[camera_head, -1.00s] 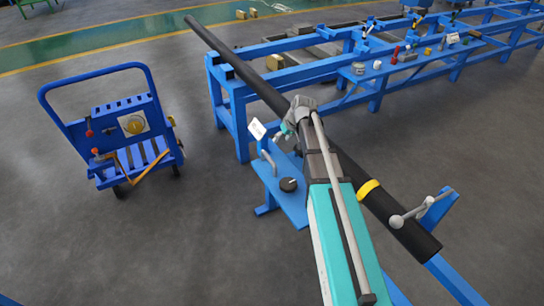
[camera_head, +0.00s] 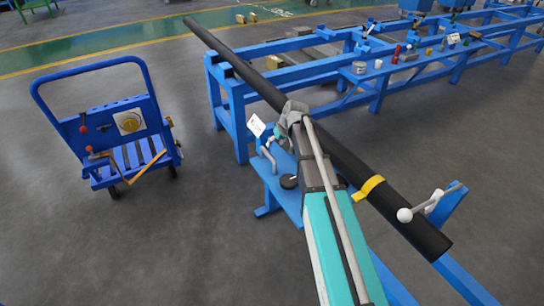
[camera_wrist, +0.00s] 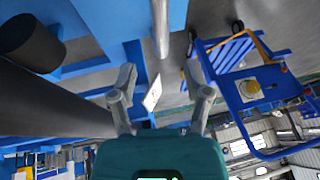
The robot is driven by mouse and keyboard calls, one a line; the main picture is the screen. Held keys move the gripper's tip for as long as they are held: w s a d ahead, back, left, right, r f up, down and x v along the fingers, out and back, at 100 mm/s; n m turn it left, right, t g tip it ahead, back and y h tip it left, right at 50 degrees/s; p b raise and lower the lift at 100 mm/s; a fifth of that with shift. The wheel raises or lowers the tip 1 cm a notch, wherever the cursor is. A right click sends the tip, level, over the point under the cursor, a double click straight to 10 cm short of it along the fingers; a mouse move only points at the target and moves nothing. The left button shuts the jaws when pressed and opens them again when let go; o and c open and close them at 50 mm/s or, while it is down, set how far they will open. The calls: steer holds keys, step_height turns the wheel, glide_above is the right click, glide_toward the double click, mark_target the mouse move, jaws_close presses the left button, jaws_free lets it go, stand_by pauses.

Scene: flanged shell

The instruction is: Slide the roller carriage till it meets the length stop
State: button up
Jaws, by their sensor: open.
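A long black pipe (camera_head: 345,165) with a yellow band (camera_head: 368,188) lies diagonally across the blue frame. Beside it, a blue bracket (camera_head: 292,207) carries a grey bent handle (camera_head: 268,158), a black knob (camera_head: 289,181) and a white label (camera_head: 256,125). I cannot tell for sure which part is the roller carriage or which is the length stop. My gripper (camera_head: 288,118) is beside the pipe near the label, partly hidden by my arm. In the wrist view my gripper (camera_wrist: 163,92) is open, with the white label (camera_wrist: 152,93) showing between its fingers, apparently beyond them.
A blue upright (camera_head: 447,207) with a grey ball-ended lever (camera_head: 405,215) stands near the pipe's near end. A blue trolley (camera_head: 105,130) is at left. A long blue bench (camera_head: 380,85) with small items runs to the back right. Grey floor lies open between trolley and frame.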

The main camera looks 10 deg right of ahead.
steer(key=shift+b+x, duration=2.9)
steer(key=shift+x, duration=0.65)
jaws_close()
